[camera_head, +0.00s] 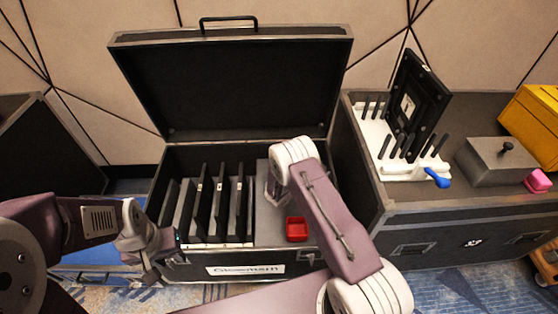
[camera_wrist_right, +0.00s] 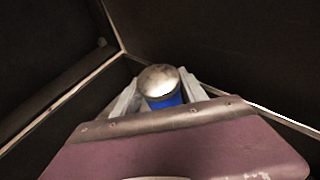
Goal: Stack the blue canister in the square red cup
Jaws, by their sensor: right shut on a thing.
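The square red cup (camera_head: 297,229) stands on the grey surface in the right part of the open black case (camera_head: 222,272). In the right wrist view, the blue canister (camera_wrist_right: 164,101) with a shiny metal lid is between the two pale fingers of my right gripper (camera_wrist_right: 160,88), which is shut on it. In the head view my right wrist is behind and left of the red cup, and the canister is hidden there. My left gripper (camera_head: 150,272) is low at the front left of the case; its finger gap is unclear.
Upright dark panels (camera_head: 220,205) fill the case's left part, and its raised lid (camera_head: 235,85) stands behind. On the right case are a white pegged rack (camera_head: 400,170) with a black panel, a blue-handled thing (camera_head: 437,178), a grey box (camera_head: 495,165), a pink cup (camera_head: 538,181) and a yellow box (camera_head: 530,118).

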